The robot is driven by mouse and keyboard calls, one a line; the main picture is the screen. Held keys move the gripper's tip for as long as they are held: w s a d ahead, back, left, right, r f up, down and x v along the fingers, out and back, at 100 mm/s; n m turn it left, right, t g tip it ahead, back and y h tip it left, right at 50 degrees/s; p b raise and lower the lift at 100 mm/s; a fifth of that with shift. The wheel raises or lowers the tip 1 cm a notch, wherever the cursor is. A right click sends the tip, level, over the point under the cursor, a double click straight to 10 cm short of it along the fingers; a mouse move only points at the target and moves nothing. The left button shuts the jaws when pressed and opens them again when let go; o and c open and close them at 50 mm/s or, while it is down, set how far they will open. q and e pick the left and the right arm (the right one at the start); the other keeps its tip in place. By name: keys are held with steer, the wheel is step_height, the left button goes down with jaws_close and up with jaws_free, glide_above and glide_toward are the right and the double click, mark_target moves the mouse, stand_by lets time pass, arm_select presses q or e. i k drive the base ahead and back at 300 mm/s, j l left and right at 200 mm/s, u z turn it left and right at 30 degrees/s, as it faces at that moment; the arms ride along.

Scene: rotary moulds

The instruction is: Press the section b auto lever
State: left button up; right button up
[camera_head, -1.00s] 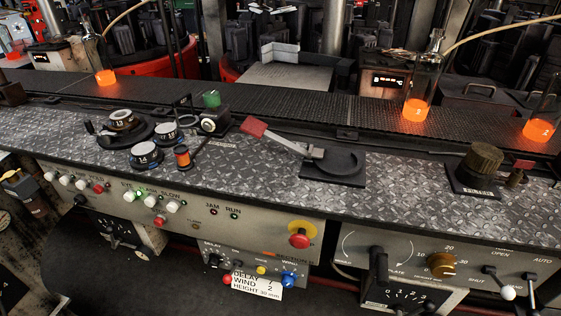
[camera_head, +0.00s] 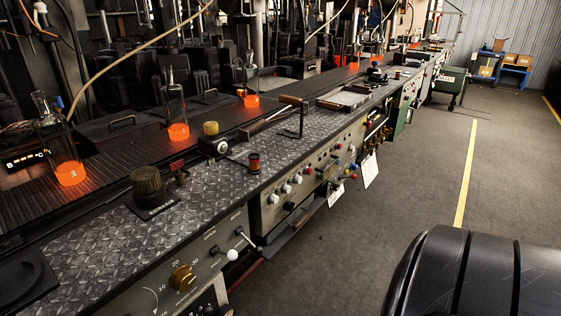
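A lever panel (camera_head: 205,262) is on the front of the long machine bench, left of centre and low in the view. On it, a lever with a white ball knob (camera_head: 232,254) sits by faint lettering that seems to read OPEN. Just right of it is a short dark lever (camera_head: 246,239), beside lettering that seems to read AUTO. It sticks out from the panel toward the floor side. No section letter is readable on this panel. Neither of my grippers is in view.
Above are a ribbed dark knob (camera_head: 147,186) and a diamond-plate bench top (camera_head: 95,245). A conveyor with glowing orange-based bottles (camera_head: 178,130) runs behind. More control panels (camera_head: 290,195) continue to the right. Open grey floor (camera_head: 400,190) with a yellow line (camera_head: 466,175) lies right.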

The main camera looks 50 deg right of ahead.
mark_target(258, 250)
steer(key=k+z, duration=0.15)
steer(key=z, duration=1.25)
